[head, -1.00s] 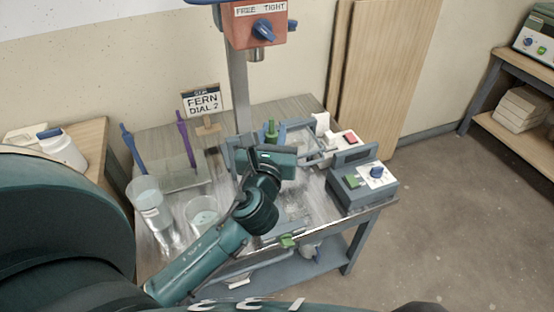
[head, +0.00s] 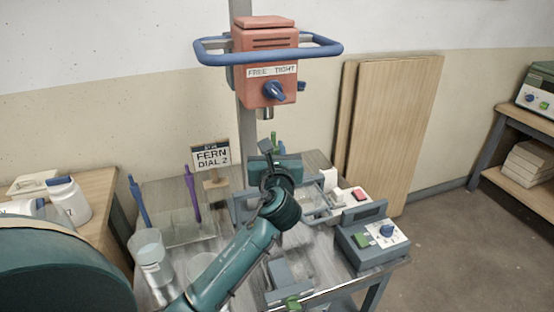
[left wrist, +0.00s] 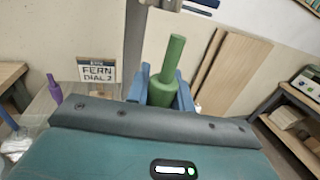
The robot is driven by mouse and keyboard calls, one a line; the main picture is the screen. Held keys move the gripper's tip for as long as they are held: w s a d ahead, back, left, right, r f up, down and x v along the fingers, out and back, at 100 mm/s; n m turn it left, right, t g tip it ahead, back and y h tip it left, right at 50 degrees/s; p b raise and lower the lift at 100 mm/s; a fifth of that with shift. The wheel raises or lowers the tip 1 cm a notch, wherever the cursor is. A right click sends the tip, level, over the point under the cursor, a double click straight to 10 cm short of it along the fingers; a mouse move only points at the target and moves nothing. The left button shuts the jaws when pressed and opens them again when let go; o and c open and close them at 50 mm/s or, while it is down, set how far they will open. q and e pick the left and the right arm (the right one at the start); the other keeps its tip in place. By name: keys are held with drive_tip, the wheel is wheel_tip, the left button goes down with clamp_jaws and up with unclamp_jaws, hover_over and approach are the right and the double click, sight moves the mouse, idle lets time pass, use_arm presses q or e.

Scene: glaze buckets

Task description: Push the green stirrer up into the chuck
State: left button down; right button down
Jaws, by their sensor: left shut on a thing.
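The green stirrer (head: 273,138) shows as a short upright piece above my left gripper (head: 269,148) in the head view. In the left wrist view the stirrer (left wrist: 160,88) stands between the blue fingers, its thin shaft pointing up. My left gripper is shut on its thicker lower part. The metal chuck (head: 265,113) hangs under the orange mixer head (head: 266,62), a little above the shaft's top, with a gap visible. The blue FREE/TIGHT knob (head: 275,91) is on the head's front. The stirrer's lower end is hidden. My right gripper is not in view.
A blue guard bar (head: 325,44) rings the mixer head on its column. Clear containers (head: 148,250) stand front left; a control box (head: 372,243) is at right.

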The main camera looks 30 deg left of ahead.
use_arm(q)
drive_tip(key=w+a+b, duration=0.2)
drive_tip(key=w+a, duration=0.2)
drive_tip(key=shift+a, duration=0.3)
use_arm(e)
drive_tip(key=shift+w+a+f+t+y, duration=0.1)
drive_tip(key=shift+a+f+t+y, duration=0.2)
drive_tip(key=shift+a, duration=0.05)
use_arm(q)
drive_tip(key=shift+r, duration=0.1)
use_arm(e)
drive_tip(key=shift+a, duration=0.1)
use_arm(q)
drive_tip(key=shift+p, duration=0.35)
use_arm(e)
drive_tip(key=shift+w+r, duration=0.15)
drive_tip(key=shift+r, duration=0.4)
use_arm(q)
drive_tip(key=shift+s+p, duration=0.1)
drive_tip(key=shift+p, duration=0.3)
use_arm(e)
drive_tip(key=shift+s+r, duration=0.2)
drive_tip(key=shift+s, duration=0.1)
use_arm(q)
drive_tip(key=shift+p, duration=0.3)
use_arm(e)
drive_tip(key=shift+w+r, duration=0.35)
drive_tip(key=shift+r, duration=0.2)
